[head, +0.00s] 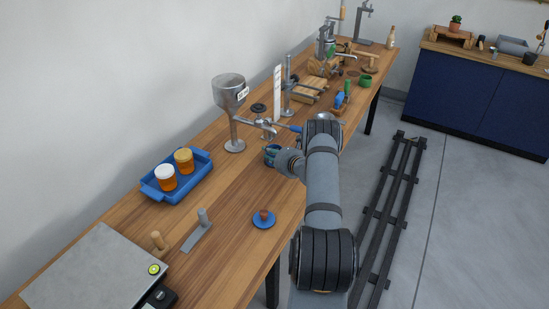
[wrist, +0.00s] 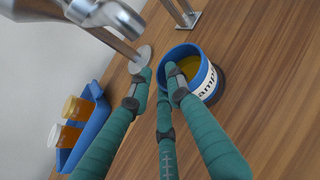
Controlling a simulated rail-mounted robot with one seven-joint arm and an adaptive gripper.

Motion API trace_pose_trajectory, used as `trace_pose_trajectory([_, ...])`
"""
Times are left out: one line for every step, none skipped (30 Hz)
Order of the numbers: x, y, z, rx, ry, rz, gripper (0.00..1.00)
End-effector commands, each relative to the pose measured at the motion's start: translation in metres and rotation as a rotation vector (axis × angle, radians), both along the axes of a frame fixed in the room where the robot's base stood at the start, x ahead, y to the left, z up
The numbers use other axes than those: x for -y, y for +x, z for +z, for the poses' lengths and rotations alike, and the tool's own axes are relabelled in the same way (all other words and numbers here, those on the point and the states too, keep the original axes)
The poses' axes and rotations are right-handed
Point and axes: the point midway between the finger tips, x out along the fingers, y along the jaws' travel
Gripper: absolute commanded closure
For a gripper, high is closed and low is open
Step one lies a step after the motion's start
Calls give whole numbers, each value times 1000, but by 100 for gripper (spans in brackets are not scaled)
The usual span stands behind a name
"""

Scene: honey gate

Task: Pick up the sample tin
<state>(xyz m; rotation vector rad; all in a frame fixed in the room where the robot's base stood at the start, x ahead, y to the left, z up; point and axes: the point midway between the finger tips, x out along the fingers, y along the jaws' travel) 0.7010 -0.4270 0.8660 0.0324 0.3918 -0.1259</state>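The sample tin (wrist: 207,82) is a round blue tin with a white label, partly readable, and amber honey inside. It stands upright on the wooden table in the wrist view. My gripper (wrist: 160,82) has teal fingers spread apart at the tin's left side. One finger reaches over the near rim, one is low outside the wall, and one is clear to the left. I cannot tell whether any finger touches the tin. In the head view my gripper (head: 275,156) is low over the table, and the tin is mostly hidden there.
A metal funnel (head: 229,94) on a stand rises close to my gripper. A blue tray (head: 189,187) holds two amber jars to the left. A blue disc with a knob (head: 264,220) lies nearer. Tools and clamps crowd the far table; bare wood lies right of the tin.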

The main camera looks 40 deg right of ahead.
Motion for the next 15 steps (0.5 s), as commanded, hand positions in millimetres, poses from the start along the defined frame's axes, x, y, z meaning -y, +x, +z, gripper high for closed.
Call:
trace_pose_trajectory([0, 0, 0, 0, 0, 0, 87])
trace_pose_trajectory([0, 0, 0, 0, 0, 0, 88])
trace_pose_trajectory([0, 0, 0, 0, 0, 0, 91])
trace_pose_trajectory([0, 0, 0, 0, 0, 0, 92])
trace_pose_trajectory([0, 0, 0, 0, 0, 0, 94])
trace_pose_trajectory([0, 0, 0, 0, 0, 0, 96])
trace_pose_trajectory([0, 0, 0, 0, 0, 0, 98])
trace_pose_trajectory([0, 0, 0, 0, 0, 0, 100])
trace_pose_trajectory([0, 0, 0, 0, 0, 0, 100])
trace_pose_trajectory([0, 0, 0, 0, 0, 0, 100])
trace_pose_trajectory([0, 0, 0, 0, 0, 0, 100])
trace_pose_trajectory([0, 0, 0, 0, 0, 0, 100])
trace_pose_trajectory([0, 0, 0, 0, 0, 0, 100])
trace_pose_trajectory([0, 0, 0, 0, 0, 0, 100])
trace_pose_trajectory([0, 0, 0, 0, 0, 0, 100])
